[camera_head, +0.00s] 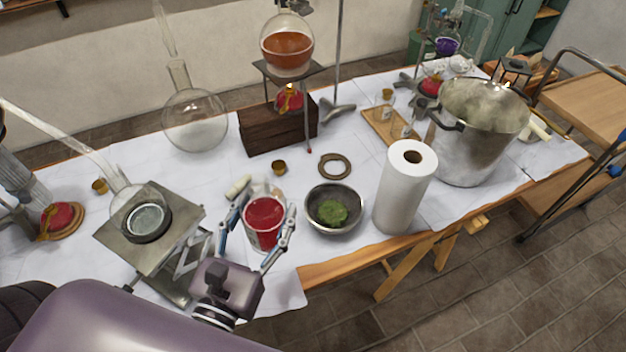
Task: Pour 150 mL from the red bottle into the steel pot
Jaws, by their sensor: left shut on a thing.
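The red bottle (265,219), a clear glass vessel with red liquid in it, is near the front edge of the table, left of the middle. My left gripper (259,228) has a finger on each side of it and is shut on it. The bottle looks about upright; I cannot tell whether its base touches the table. The steel pot (470,146) is large and stands at the right end of the table, well apart from the bottle. Light vapour shows over its open top. My right gripper is not in view.
A steel bowl (318,220) with green matter and a paper towel roll (404,190) stand between the bottle and the pot. A lab jack (165,240) is left of my gripper. Behind are a round flask (195,122), a wooden block (262,132) and a stand-held orange flask (287,50).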

